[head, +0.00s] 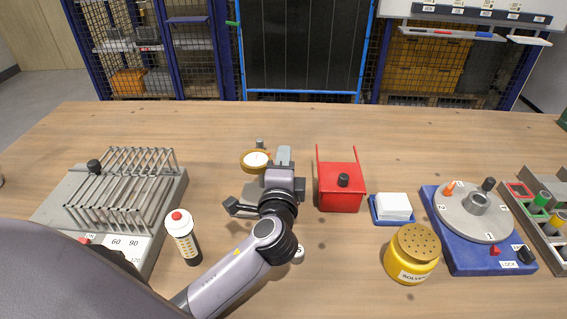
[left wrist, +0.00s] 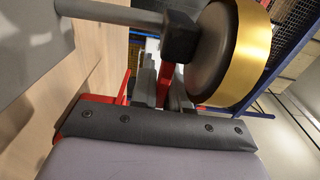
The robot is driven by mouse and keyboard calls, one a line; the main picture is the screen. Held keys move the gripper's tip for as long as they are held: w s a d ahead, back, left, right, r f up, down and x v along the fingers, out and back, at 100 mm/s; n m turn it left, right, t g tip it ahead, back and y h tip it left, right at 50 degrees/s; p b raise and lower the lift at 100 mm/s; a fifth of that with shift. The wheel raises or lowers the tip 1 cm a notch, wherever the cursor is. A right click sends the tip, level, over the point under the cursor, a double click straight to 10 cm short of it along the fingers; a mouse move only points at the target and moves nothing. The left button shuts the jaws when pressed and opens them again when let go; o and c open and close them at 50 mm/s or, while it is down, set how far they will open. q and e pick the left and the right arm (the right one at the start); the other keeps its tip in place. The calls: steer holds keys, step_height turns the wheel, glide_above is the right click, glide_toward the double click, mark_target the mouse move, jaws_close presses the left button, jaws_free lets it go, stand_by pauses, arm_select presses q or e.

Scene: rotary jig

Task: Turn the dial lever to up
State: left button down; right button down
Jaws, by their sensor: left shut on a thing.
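The dial (head: 256,160) is a round gauge with a gold rim and white face, at the middle of the table. In the left wrist view its dark back and gold rim (left wrist: 240,55) show at the upper right, joined to a black block on a grey rod. My left gripper (head: 284,156) is just right of the dial. In the left wrist view its fingers are shut on a narrow red lever (left wrist: 166,82) beside the dial. The gripper hides most of the lever in the head view, so its exact angle is unclear. My right gripper is not in view.
Farther right are a blue tray with white pads (head: 393,207), a yellow solvent pot (head: 412,255) and a blue rotary jig (head: 455,258). A grey rack (head: 165,200) and a red-topped bottle (head: 182,238) stand left.

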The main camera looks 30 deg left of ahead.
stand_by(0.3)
arm_select(q)
steer(key=c, duration=1.2)
jaws_free()
steer(key=b+v, duration=0.1)
steer(key=v, duration=0.6)
steer(key=shift+s, duration=0.15)
